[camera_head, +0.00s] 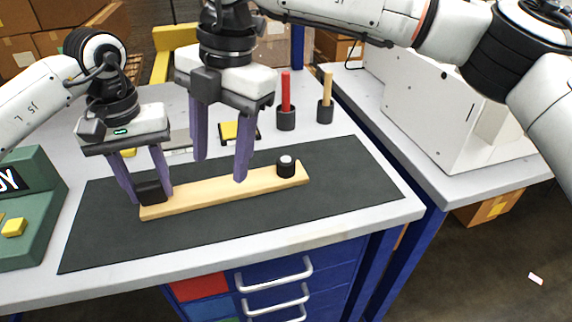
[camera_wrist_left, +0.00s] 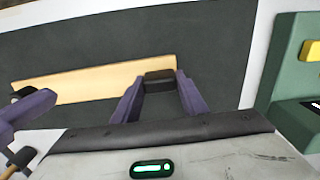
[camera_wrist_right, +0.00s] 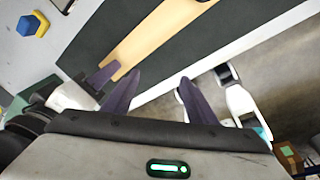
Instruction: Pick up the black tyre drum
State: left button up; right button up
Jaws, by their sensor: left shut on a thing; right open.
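A short black drum (camera_head: 286,170) with a pale centre on top stands upright near the right end of a light wooden bar (camera_head: 225,193). In the left wrist view it shows partly (camera_wrist_left: 24,91) at the left edge. My left gripper (camera_head: 151,198) is shut on a dark block (camera_head: 149,189) at the bar's left end; the block shows between its fingers in the left wrist view (camera_wrist_left: 160,77). My right gripper (camera_head: 220,170) is open and empty, fingers pointing down above the bar, to the left of the drum. I cannot make out the drum in the right wrist view.
The bar lies on a dark mat (camera_head: 355,185) on a pale table. Behind stand a red stick (camera_head: 286,90) and a wooden stick (camera_head: 327,88) in black holders, and a yellow-topped piece (camera_head: 238,131). A green box (camera_head: 38,190) is at the left. The mat's right side is clear.

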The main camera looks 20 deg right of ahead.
jog(key=w+d+r+t+h, duration=0.2)
jog(key=w+d+t+h, duration=0.15)
jog(key=d, duration=0.55)
jog(key=g, duration=0.1)
send_over(285, 160)
jog(key=s+a, duration=0.1)
jog(key=a, duration=0.1)
jog(key=shift+h, duration=0.45)
notch_tip(285, 160, down, 6)
jog(key=shift+s+d+r, duration=0.1)
jog(key=shift+s+d, duration=0.05)
jog(key=x, duration=0.5)
jog(key=shift+d+f, duration=0.25)
jog(key=shift+d, duration=0.05)
jog(key=c, duration=1.1)
